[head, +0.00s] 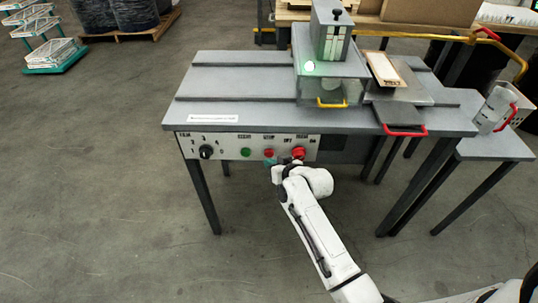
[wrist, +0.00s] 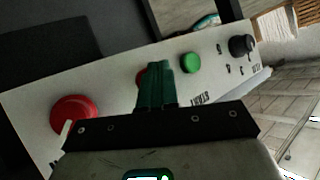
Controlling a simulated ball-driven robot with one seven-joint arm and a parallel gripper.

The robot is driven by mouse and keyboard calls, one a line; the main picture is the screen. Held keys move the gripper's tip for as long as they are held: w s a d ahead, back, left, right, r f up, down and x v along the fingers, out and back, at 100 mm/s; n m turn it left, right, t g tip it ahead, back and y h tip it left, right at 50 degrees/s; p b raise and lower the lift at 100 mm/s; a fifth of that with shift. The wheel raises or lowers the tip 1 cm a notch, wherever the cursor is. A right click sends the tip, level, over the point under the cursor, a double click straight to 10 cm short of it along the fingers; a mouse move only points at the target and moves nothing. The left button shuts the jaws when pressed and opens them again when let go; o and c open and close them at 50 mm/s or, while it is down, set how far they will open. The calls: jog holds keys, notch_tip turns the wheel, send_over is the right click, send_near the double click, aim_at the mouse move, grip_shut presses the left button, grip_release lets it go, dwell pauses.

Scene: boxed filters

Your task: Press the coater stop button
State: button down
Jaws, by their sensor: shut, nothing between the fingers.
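The coater's white control panel (head: 225,147) is on the front of the grey table. In the head view it carries a green button (head: 246,152), a small red button (head: 269,153) and a larger red mushroom button (head: 298,152). The labels are too small to read surely there. My gripper (head: 270,163) is at the panel, just below the small red button. In the wrist view its shut, empty fingers (wrist: 157,68) partly cover the small red button (wrist: 141,77); whether they touch it cannot be told. The green button (wrist: 190,62) and mushroom button (wrist: 73,115) lie on either side.
A black knob (head: 206,152) is at the panel's left end. A red handle (head: 404,131) juts out at the right.

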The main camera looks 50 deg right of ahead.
jog(key=shift+w+d, duration=0.1)
dwell(0.4)
jog(key=shift+w+d, duration=0.15)
jog(key=shift+d, duration=0.1)
jog(key=shift+w+d+b, duration=0.3)
jog(key=shift+d+b, duration=0.05)
jog(key=shift+d, duration=0.05)
dwell(0.9)
dwell(0.4)
jog(key=shift+s+a+p, duration=0.55)
jog(key=shift+a, duration=0.2)
jog(key=s+a+p, duration=0.1)
jog(key=a, duration=0.1)
jog(key=s+a+p, duration=0.1)
jog(key=s+a, duration=0.1)
jog(key=shift+p, duration=0.35)
dwell(0.7)
